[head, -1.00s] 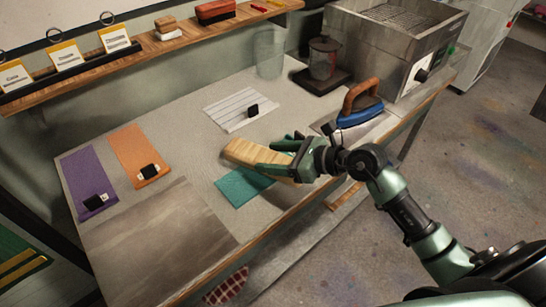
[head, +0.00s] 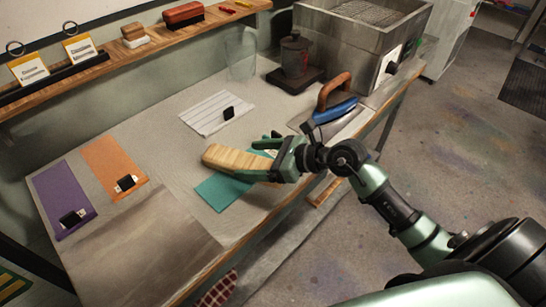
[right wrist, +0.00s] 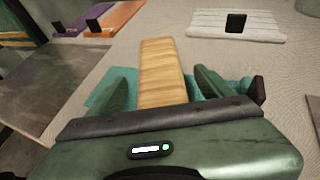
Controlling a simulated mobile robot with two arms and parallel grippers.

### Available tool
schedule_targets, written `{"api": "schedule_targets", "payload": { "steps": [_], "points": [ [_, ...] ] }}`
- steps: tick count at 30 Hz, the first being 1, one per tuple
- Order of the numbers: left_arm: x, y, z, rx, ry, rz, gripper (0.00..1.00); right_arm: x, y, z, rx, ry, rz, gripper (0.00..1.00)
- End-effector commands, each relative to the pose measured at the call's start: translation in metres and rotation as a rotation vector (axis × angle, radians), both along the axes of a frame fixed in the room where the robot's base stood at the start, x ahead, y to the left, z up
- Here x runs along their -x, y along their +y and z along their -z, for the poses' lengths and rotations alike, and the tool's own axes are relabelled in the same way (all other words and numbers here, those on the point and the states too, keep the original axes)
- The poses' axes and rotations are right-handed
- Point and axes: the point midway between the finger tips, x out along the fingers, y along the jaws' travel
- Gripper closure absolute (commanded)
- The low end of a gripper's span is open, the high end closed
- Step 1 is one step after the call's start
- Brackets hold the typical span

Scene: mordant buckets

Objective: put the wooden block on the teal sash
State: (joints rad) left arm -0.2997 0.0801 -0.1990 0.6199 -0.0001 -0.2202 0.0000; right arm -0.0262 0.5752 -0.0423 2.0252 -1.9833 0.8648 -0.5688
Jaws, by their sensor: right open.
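The wooden block (head: 230,158) is a long, pale, striped piece. It lies over the teal sash (head: 216,193), with its far end reaching past the sash's edge. My right gripper (head: 256,160) is open, with one finger on each side of the block's near part. In the right wrist view the block (right wrist: 161,72) stands between the fingers (right wrist: 160,88), with gaps at both sides. The sash (right wrist: 98,98) shows under and beside it there. My left gripper is not in view.
A blue iron (head: 334,108) stands close behind my right gripper. A white striped cloth (head: 205,115), an orange cloth (head: 108,158) and a purple cloth (head: 60,190) each carry a black piece. A dark lidded jar (head: 296,58) and a metal box (head: 345,40) stand at the back.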

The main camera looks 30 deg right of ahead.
Motion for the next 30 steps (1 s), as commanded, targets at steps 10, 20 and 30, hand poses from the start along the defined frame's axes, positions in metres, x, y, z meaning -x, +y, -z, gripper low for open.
{"api": "schedule_targets", "payload": {
  "steps": [10, 20, 30],
  "points": [
    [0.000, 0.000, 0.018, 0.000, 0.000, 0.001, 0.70, 0.051, -0.046, -0.025, 0.005, 0.003, -0.001, 0.18],
    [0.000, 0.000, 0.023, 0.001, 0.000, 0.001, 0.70, 0.074, -0.067, -0.043, 0.002, 0.001, -0.001, 0.18],
    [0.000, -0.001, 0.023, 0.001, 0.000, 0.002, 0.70, 0.076, -0.068, -0.045, 0.001, 0.001, -0.002, 0.18]
  ]
}}
